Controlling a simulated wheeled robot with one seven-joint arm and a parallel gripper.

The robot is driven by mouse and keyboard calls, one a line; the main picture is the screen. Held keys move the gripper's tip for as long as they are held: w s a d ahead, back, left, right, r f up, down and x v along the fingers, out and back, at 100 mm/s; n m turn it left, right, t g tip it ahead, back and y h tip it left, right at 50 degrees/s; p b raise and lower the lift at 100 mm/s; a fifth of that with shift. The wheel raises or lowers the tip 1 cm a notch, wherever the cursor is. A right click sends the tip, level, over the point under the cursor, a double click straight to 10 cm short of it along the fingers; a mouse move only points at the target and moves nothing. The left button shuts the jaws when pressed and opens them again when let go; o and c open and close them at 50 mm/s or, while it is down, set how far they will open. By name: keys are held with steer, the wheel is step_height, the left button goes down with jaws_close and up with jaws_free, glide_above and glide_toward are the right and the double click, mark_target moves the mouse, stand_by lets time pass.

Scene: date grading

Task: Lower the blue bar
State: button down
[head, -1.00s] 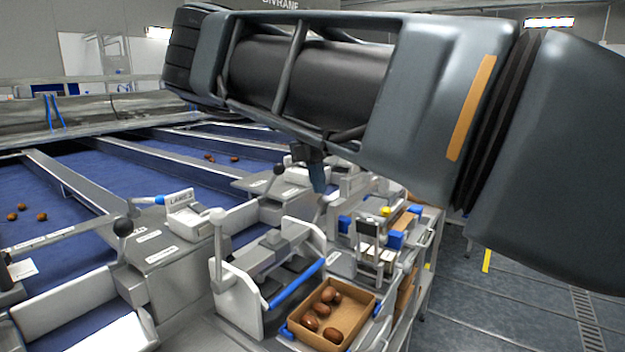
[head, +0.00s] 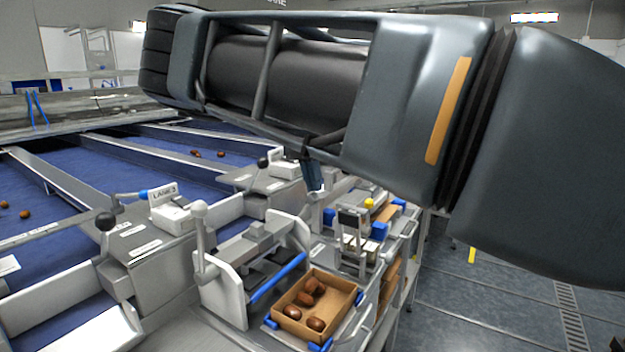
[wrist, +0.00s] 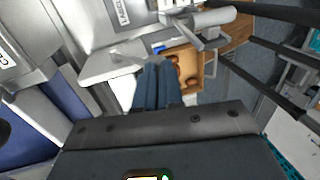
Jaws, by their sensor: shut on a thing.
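My gripper (head: 313,184) is small in the head view, pointing down over a grey station beyond the nearest one, partly covered by my arm. In the wrist view, its two dark blue fingers (wrist: 159,64) are close together. A bit of blue bar (wrist: 158,49) shows at the fingertips, beside a tan box (wrist: 204,68) with brown dates; the fingers hide the rest, and they appear shut on it. Another blue bar (head: 277,278) lies slanted across the front of the nearer station, clear of my gripper.
A tan box (head: 352,293) with several dates stands in front of the nearer station. A white ball-topped lever (head: 199,212) rises at that station's left. Blue belts (head: 100,178) with a few dates run at left. Open grey floor (head: 490,300) lies right.

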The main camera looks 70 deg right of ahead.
steer(key=shift+s+a+f, duration=0.1)
steer(key=shift+s+f, duration=0.25)
steer(key=shift+f, duration=0.1)
step_height(320, 180, up, 10)
steer(key=s+p, duration=0.2)
steer(key=p, duration=0.4)
steer(key=shift+s+a+r, duration=0.15)
steer(key=shift+s+a, duration=0.1)
steer(key=shift+a, duration=0.05)
